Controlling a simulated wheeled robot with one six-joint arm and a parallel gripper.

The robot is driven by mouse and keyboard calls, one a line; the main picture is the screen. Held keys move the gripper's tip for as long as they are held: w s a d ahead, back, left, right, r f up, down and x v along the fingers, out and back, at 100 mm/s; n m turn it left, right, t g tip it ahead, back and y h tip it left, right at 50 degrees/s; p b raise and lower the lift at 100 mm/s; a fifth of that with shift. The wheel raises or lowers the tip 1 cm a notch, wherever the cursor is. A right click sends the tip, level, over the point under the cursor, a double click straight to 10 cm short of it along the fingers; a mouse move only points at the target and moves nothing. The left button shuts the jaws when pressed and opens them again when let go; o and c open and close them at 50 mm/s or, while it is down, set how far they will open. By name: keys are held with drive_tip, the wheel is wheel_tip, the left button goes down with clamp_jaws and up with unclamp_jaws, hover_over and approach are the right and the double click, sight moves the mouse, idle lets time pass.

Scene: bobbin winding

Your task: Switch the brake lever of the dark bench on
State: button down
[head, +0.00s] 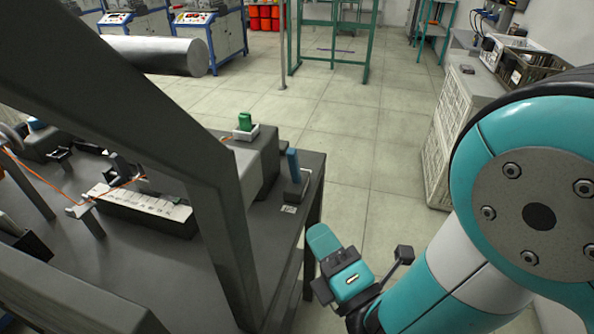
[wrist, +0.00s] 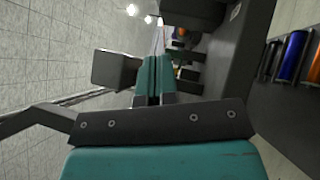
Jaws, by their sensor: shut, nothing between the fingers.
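The dark bench (head: 130,262) fills the left of the head view. A blue upright lever (head: 293,165) stands on a small grey base near the bench's right edge, with a small label in front of it. I take it for the brake lever; its on and off marks cannot be read. My gripper (head: 322,240) is just off the bench's right edge, nearer to me than the lever and apart from it. In the wrist view its teal fingers (wrist: 155,75) are together with nothing between them. I cannot make out the lever in the wrist view.
A green knob (head: 245,121) in a white holder sits behind the lever. A dark frame post (head: 190,140) crosses the bench. A white strip of parts (head: 140,205) lies to the left. Open tiled floor (head: 375,165) lies right of the bench. A crate (head: 540,66) stands on a right-hand cabinet.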

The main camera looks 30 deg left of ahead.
drive_tip(key=p, duration=0.2)
approach(287, 157)
drive_tip(key=a, duration=0.4)
drive_tip(key=w+p, duration=0.1)
drive_tip(key=w+a+r+p, duration=0.1)
drive_tip(key=p, duration=0.2)
drive_tip(key=shift+w+a+r+p, duration=0.25)
drive_tip(key=shift+w+p, duration=0.1)
drive_tip(key=shift+w, duration=0.05)
drive_tip(key=shift+r, duration=0.1)
